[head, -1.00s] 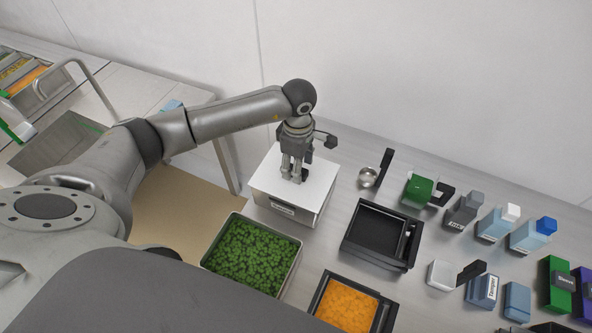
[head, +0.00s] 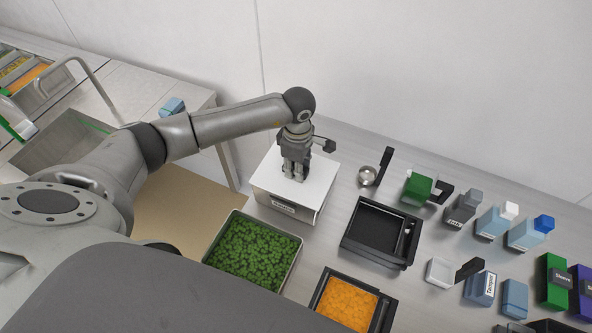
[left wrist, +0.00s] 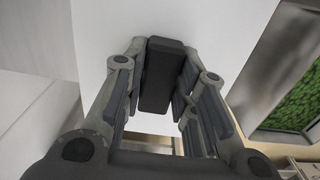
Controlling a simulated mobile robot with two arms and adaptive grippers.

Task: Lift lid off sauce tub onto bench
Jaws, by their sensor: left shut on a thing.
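The sauce tub (head: 285,211) is a white box with a label on its front, standing on the bench near the wall. Its flat white lid (head: 322,180) lies on top. My left gripper (head: 295,176) points down over the middle of the lid, shut on the dark lid handle. In the left wrist view the black handle (left wrist: 162,85) sits between the fingers, above the white lid (left wrist: 220,30). Whether the lid is fully seated or slightly raised is hard to tell. My right gripper is not in view.
A tray of green pieces (head: 211,263) stands in front of the tub, with an orange-filled tray (head: 318,297) beside it. An empty black tray (head: 380,232) is to the right. A ladle (head: 368,176) and several bottles and boxes fill the bench further right.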

